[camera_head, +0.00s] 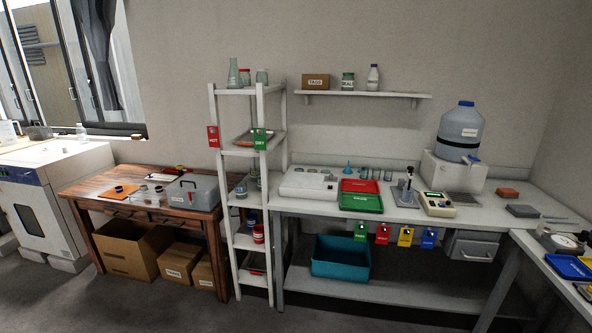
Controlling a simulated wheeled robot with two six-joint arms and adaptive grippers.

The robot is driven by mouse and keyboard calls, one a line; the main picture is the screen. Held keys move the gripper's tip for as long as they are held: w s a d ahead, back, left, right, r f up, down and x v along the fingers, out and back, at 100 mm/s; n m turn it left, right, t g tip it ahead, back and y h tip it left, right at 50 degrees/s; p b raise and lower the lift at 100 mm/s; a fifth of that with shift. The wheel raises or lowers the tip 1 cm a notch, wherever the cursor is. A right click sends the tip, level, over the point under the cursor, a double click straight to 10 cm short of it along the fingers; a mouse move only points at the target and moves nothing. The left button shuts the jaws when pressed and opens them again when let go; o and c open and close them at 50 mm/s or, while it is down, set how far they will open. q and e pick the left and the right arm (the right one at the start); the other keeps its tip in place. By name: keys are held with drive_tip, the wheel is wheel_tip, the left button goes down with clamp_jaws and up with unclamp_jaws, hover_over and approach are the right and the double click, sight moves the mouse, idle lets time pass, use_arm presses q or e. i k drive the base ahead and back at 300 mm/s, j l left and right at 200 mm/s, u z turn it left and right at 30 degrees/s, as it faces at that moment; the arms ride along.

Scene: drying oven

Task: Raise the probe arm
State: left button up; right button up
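A small stand with a dark upright post and a probe arm (408,185) is on the white bench, right of the red and green trays. It is too small to tell how high the arm sits or whether its tip is in anything. A beige meter (438,204) with a small display lies right beside the stand. Neither of my grippers shows in this view.
A blue water jug (461,131) on a white dispenser stands behind the meter. Red (361,186) and green (361,202) trays lie left of the stand. A white shelf rack (218,180) and a wooden table (150,185) are further left. Open floor lies in front.

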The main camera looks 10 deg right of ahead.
sight(409, 168)
drive_tip(key=i+j+z, duration=0.1)
drive_tip(key=i+z, duration=0.15)
drive_tip(key=i, duration=0.3)
drive_tip(key=i+j+z, duration=0.2)
drive_tip(key=i, duration=0.3)
drive_tip(key=i+j+z, duration=0.25)
drive_tip(key=i, duration=0.25)
drive_tip(key=j, duration=0.1)
